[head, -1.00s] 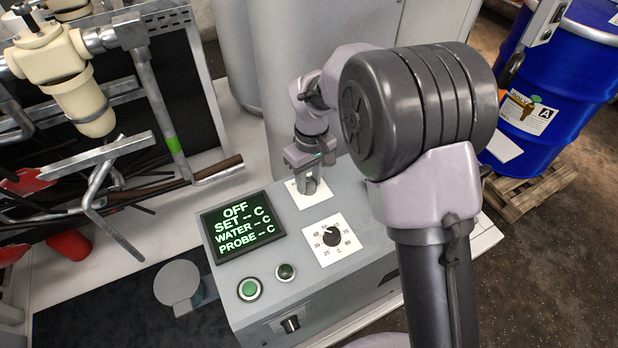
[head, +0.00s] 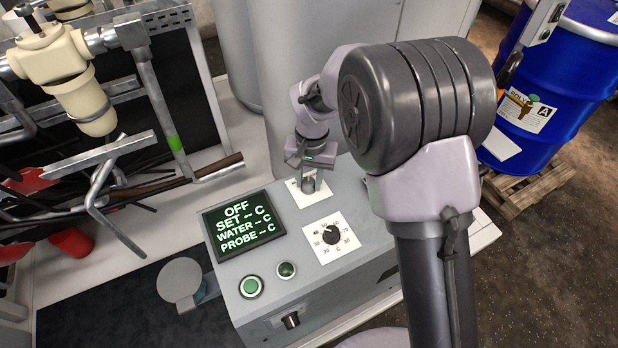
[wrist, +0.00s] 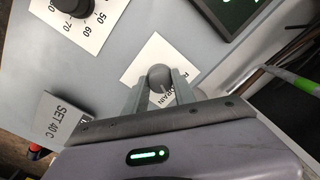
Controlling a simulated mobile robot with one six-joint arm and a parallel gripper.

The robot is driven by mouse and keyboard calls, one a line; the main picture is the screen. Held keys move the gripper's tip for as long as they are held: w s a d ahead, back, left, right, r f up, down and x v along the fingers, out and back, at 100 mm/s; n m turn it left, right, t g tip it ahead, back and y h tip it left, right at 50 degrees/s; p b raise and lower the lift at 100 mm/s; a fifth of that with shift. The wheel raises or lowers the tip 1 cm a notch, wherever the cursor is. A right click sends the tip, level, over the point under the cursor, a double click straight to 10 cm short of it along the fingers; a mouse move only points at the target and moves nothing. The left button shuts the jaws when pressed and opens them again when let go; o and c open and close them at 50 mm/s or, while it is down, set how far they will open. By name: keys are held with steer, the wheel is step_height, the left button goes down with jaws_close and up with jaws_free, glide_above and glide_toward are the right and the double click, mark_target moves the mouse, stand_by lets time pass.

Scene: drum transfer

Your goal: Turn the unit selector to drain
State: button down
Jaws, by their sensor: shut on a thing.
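The unit selector is a grey knob (wrist: 159,78) on a white label plate (wrist: 146,60) at the back of the grey control unit (head: 270,200). Part of the word DRAIN can be read on the plate in the wrist view; the rest of the lettering is hidden. My gripper (wrist: 157,90) has a finger on each side of the knob and is shut on it. In the head view my gripper (head: 308,182) stands over the label plate and hides most of the knob. Which position the knob points to cannot be told.
A dark temperature dial (head: 330,235) sits in front of the selector. The display (head: 243,226) reads OFF, with a green button (head: 251,287) below it. Pipes and a cream filter housing (head: 82,95) stand at the left. A blue drum (head: 545,100) stands on a pallet at the right.

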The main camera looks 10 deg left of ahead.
mark_target(311, 182)
steer(key=shift+m, duration=0.7)
steer(key=c, duration=1)
jaws_free()
steer(key=shift+c, duration=0.2)
steer(key=shift+r, duration=0.1)
step_height(311, 182, up, 17)
steer(key=p, duration=0.6)
steer(key=shift+d+p, duration=0.3)
steer(key=shift+p, duration=0.1)
steer(key=shift+r, duration=0.1)
